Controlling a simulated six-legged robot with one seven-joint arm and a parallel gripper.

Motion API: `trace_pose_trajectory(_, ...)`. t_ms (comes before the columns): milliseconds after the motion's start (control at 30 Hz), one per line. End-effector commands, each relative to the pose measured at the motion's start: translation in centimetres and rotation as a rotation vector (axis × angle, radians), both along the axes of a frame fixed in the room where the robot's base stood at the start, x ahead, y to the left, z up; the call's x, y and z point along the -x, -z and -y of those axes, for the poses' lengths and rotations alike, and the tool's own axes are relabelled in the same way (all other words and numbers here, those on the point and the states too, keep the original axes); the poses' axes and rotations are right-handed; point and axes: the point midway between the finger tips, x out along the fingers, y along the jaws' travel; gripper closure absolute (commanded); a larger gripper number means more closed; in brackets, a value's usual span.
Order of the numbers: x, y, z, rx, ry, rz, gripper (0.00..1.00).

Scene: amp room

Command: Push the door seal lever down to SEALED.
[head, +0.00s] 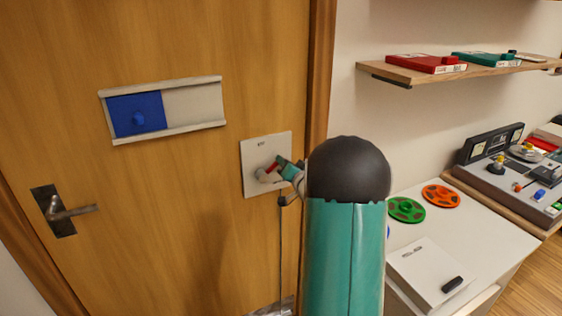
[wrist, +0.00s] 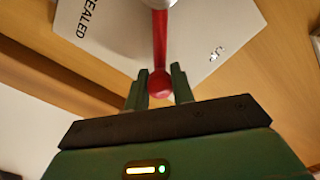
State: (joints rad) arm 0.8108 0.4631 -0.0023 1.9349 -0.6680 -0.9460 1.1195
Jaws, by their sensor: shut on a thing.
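The door seal lever (head: 271,168) is a red rod on a pale round hub, fixed to a white square plate (head: 252,154) on the wooden door. In the head view it points right and slightly up from the hub. In the wrist view the red lever (wrist: 160,45) ends in a ball knob between the fingers. The word SEALED shows on the plate (wrist: 110,35) there, left of the lever; small lettering on the right is unreadable. My gripper (head: 281,163) is shut on the knob; it also shows in the wrist view (wrist: 158,82). My arm hides some of the wall behind.
A blue sliding panel (head: 122,117) in a pale frame and a metal door handle (head: 62,212) are on the door, left of the plate. A shelf (head: 400,75) with red and green boxes is at upper right. A white cabinet (head: 475,235) with reels stands below.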

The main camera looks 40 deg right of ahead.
Motion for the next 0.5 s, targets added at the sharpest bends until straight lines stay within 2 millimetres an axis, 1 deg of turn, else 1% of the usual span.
trace_pose_trajectory(33,0.2,0.6,0.4,-0.045,0.002,0.010,1.00)
trace_pose_trajectory(200,0.5,1.7,1.0,-0.199,0.002,0.055,1.00)
trace_pose_trajectory(500,0.7,3.5,1.6,-0.420,0.000,0.121,1.00)
